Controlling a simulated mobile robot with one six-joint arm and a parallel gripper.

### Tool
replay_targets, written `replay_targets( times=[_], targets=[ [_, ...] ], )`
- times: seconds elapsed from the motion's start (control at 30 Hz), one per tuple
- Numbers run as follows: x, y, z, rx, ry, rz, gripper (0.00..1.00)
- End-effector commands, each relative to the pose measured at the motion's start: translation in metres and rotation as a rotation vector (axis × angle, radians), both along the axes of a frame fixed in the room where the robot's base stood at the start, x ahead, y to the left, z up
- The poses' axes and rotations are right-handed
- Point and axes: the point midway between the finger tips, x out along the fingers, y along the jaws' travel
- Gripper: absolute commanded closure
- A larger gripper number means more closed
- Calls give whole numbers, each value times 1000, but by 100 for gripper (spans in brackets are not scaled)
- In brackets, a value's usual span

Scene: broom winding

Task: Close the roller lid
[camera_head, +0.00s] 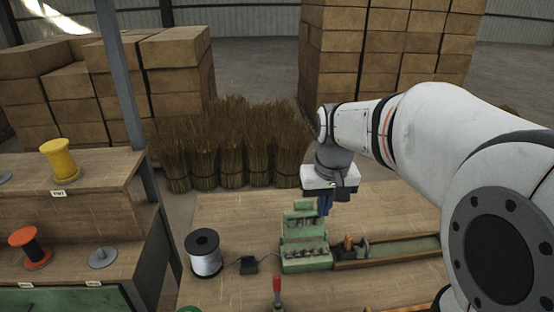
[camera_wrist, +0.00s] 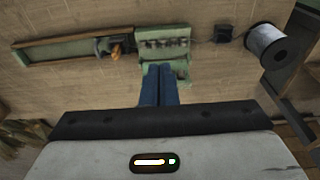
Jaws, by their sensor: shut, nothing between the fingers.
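The green roller unit (camera_head: 307,262) stands on the workbench in the head view, with a row of small metal rollers along its front. Its green lid (camera_head: 302,218) appears raised at the back, so the rollers are exposed. The unit also shows at the top middle of the wrist view (camera_wrist: 165,43). My gripper (camera_head: 324,204) points down just behind and to the right of the lid. In the wrist view its blue fingers (camera_wrist: 159,84) are together and empty, overlapping the lid's edge in the picture. I cannot tell whether they touch the lid.
A spool of white wire (camera_head: 204,253) and a small black block (camera_head: 248,265) stand left of the unit. A green channel (camera_head: 400,248) with an orange-brown fitting (camera_head: 348,243) extends right. A red-topped lever (camera_head: 277,286) stands in front. Broom bundles (camera_head: 232,150) stand behind the bench.

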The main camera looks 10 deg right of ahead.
Motion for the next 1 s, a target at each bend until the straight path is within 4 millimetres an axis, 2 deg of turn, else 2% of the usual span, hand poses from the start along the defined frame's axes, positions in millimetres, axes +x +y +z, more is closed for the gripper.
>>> replay_targets(
  times=[0.03, 0.17, 0.3, 0.5, 0.6, 0.7, 0.87, 1.0],
  targets=[
    [24, 0, 5, 0, 16, 1, 100],
    [79, 0, 9, 1, 50, 1, 100],
    [136, 0, 4, 1, 85, 2, 100],
    [200, 0, -15, 2, 129, 2, 100],
    [219, 0, -24, 2, 142, 2, 100],
    [231, 0, -31, 2, 151, 2, 100],
    [237, 0, -40, 2, 157, 2, 100],
    [236, 0, -57, 2, 160, 2, 100]
  ],
)
